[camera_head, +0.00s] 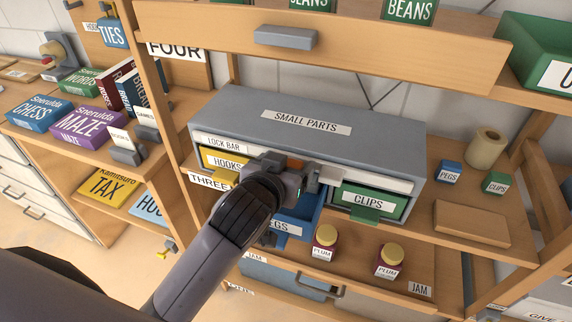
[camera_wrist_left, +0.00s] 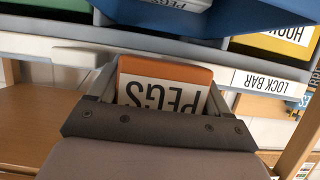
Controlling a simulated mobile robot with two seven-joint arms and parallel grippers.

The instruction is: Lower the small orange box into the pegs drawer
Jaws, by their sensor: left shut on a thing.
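The small orange box (camera_wrist_left: 165,72) is in my left gripper; its white PEGS label reads upside down in the left wrist view. My left gripper (camera_head: 306,178) is shut on it, with one finger on each side. In the head view only a bit of the orange box (camera_head: 296,162) shows past the gripper. The blue pegs drawer (camera_head: 305,218) is pulled out of the grey small parts cabinet, below the gripper. My gripper and forearm hide part of the drawer. The drawer's blue wall (camera_wrist_left: 205,22) also shows in the left wrist view. My right gripper is not in view.
The pale lock bar (camera_head: 370,178) runs across the grey cabinet (camera_head: 380,135). The yellow hooks drawer (camera_head: 226,160) and green clips drawer (camera_head: 368,201) flank the pegs drawer. A blue pegs box (camera_head: 449,172) sits at the right.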

